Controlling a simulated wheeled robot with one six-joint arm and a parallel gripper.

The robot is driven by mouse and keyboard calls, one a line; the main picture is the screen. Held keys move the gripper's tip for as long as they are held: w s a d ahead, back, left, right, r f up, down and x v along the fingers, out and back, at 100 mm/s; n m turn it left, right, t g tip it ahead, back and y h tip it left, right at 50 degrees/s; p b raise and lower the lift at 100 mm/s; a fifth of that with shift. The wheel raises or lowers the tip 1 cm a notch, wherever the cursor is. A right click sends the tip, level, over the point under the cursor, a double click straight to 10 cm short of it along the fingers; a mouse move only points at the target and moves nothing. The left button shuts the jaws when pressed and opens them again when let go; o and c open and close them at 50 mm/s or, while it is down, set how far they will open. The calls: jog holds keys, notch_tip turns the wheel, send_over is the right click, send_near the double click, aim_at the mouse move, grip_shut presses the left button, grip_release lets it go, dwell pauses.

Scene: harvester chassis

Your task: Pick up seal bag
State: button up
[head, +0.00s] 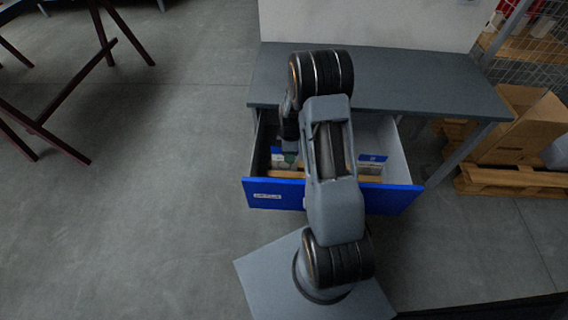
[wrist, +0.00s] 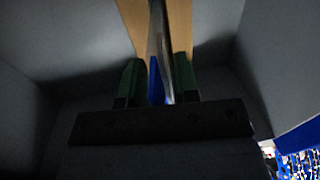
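My gripper (wrist: 158,80) reaches down into the open drawer, with its two green fingertips spread apart. A thin upright bag with a blue part (wrist: 155,80), seen nearly edge-on, stands between the fingers; small gaps seem to show beside it. I take it for the seal bag, but its face is hidden. In the head view, a clear packet with a blue band (head: 285,155) shows in the left of the drawer by my gripper. Another blue-labelled packet (head: 372,159) is on the right. My fingertips are hidden there.
The drawer (head: 400,199) has a blue front and grey walls, under a grey workbench (head: 425,92). A wooden strip (wrist: 181,25) runs inside it. A cardboard box (head: 525,125) sits on a pallet (head: 510,181) at right. Dark red trestles (head: 70,85) stand left; floor between is clear.

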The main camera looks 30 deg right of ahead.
grip_shut()
